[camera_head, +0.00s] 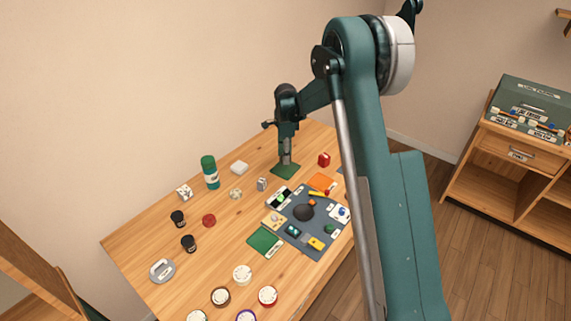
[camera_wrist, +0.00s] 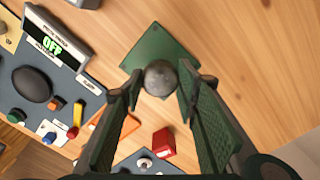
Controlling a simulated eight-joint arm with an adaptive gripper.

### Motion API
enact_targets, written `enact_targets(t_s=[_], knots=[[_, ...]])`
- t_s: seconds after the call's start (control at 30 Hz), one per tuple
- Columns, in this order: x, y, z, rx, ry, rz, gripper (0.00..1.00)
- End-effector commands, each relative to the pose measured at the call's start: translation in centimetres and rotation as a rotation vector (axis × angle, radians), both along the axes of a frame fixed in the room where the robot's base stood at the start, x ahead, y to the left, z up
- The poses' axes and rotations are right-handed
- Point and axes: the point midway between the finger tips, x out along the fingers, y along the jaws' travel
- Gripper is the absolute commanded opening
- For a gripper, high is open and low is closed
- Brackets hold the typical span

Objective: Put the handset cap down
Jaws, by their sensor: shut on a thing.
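A grey rounded piece, which I take to be the handset cap (camera_wrist: 160,77), sits between the fingertips of my gripper (camera_wrist: 161,82) in the wrist view. My gripper is shut on it, and only its rounded grey end shows. Behind it lies a square green mat (camera_wrist: 150,46) on the wooden table. In the head view my gripper (camera_head: 286,150) points down over the same green mat (camera_head: 284,173), near the table's far edge. I cannot tell whether the cap touches the mat.
A red block (camera_head: 323,159) and an orange pad (camera_head: 321,181) lie right of the mat. A dark control panel (camera_head: 318,236) with buttons and a display reading OFF is in front.

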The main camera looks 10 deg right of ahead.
Motion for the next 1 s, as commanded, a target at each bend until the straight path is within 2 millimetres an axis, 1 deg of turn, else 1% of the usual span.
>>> enact_targets(t_s=[0.1,0.47,0.57,0.8,1.0], knots=[[0.0,0.0,-0.6,0.0,0.0,0.0,0.22],[0.0,0.0,-0.8,0.0,0.0,0.0,0.22],[0.0,0.0,-1.5,0.0,0.0,0.0,0.22],[0.0,0.0,-4.0,0.0,0.0,0.0,0.22],[0.0,0.0,-4.3,0.0,0.0,0.0,0.22]])
